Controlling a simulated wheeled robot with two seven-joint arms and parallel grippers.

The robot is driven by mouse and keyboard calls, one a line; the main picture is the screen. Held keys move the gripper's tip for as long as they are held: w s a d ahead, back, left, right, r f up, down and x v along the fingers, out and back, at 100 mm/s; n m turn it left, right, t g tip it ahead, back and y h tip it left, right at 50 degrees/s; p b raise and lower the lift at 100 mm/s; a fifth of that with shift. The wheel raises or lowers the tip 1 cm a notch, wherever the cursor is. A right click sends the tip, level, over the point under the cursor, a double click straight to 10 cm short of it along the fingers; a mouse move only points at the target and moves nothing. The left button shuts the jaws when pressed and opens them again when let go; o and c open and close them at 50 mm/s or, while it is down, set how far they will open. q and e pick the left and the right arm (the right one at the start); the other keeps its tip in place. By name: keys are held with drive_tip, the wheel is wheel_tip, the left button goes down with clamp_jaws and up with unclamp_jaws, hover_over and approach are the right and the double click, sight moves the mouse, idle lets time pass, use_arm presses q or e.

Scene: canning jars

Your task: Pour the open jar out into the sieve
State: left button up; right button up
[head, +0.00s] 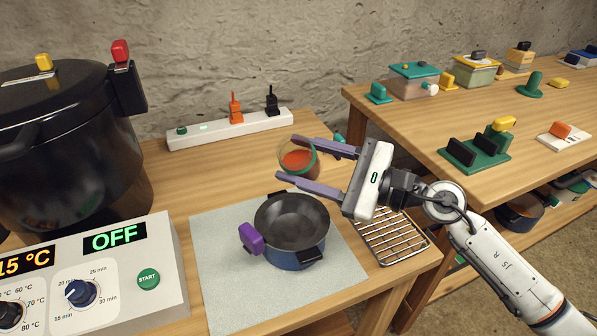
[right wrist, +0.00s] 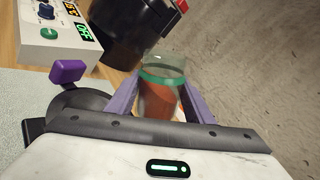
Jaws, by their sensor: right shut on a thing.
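The open glass jar (head: 298,162) has a green band and orange-red contents. It is between the purple fingers of my right gripper (head: 287,158), which is shut on it. It looks roughly upright, behind the sieve and apart from it; I cannot tell whether its base touches the table. In the right wrist view the jar (right wrist: 160,95) shows between both fingers, with no lid. What looks like the sieve is a dark grey bowl (head: 291,217) with a purple grip (head: 251,239), seated in a blue pot (head: 297,252). My left gripper is not in view.
The pot stands on a grey mat (head: 225,285). A wire rack (head: 391,237) is to its right, under my right gripper. A large black canner (head: 65,150) and a control box (head: 150,285) are at left. A white power strip (head: 225,128) lies behind.

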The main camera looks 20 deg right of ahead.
drive_tip(key=shift+d+f+n+b, duration=0.1)
drive_tip(key=shift+f+n+b, duration=0.05)
drive_tip(key=shift+n+b, duration=0.5)
drive_tip(key=shift+w, duration=0.1)
drive_tip(key=shift+r, duration=0.2)
drive_tip(key=shift+n, duration=0.25)
drive_tip(key=n+b, duration=0.1)
drive_tip(key=b, duration=0.2)
drive_tip(key=shift+f+n, duration=0.3)
drive_tip(key=shift+n, duration=0.1)
drive_tip(key=shift+d+b, duration=0.1)
drive_tip(key=shift+b, duration=0.25)
drive_tip(key=shift+r, duration=0.2)
